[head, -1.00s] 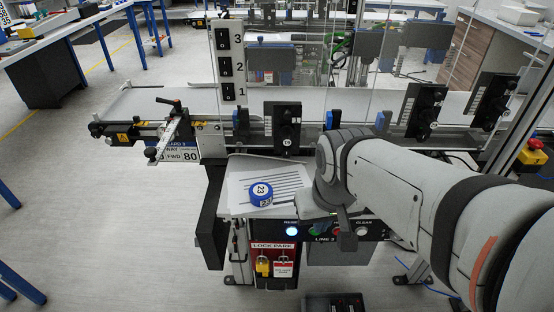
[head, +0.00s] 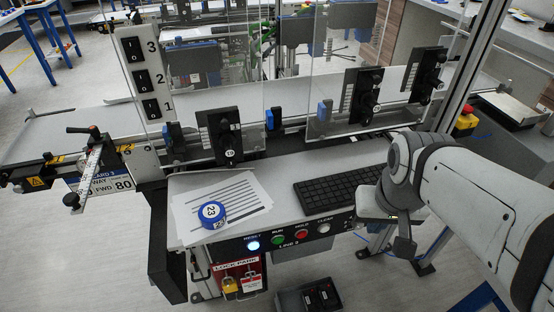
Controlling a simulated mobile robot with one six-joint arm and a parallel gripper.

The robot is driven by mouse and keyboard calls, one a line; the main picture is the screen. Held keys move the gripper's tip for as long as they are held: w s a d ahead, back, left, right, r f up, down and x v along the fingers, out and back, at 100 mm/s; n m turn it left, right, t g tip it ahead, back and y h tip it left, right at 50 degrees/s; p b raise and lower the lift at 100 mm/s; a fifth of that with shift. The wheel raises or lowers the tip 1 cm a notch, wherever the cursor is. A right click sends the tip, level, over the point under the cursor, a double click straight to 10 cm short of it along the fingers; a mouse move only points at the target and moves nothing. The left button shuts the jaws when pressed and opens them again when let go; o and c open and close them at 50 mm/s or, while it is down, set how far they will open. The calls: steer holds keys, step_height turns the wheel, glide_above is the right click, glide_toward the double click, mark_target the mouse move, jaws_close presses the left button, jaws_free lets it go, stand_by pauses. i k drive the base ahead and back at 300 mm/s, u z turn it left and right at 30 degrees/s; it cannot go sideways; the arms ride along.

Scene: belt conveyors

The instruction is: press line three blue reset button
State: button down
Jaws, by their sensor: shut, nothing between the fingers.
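The blue reset button (head: 253,245) glows at the left end of the front control panel (head: 290,240), under a RESET label. The panel is marked LINE 3. Green run (head: 278,240), red hold (head: 302,234) and white clear (head: 324,228) buttons sit in a row to its right. My gripper (head: 404,247) hangs beyond the right end of the panel, well apart from the blue button. It looks shut and empty, though its fingers are small and dark in this view.
A blue round tape marked 23 (head: 212,213) rests on papers (head: 244,196) above the button. A black keyboard (head: 338,188) lies on the shelf. Red lock park board (head: 237,275) with padlocks hangs below. Clear guard panels (head: 345,95) stand behind. Space before the button looks free.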

mark_target(254, 245)
steer(key=z, duration=0.1)
steer(key=k, duration=0.95)
steer(key=u, duration=0.25)
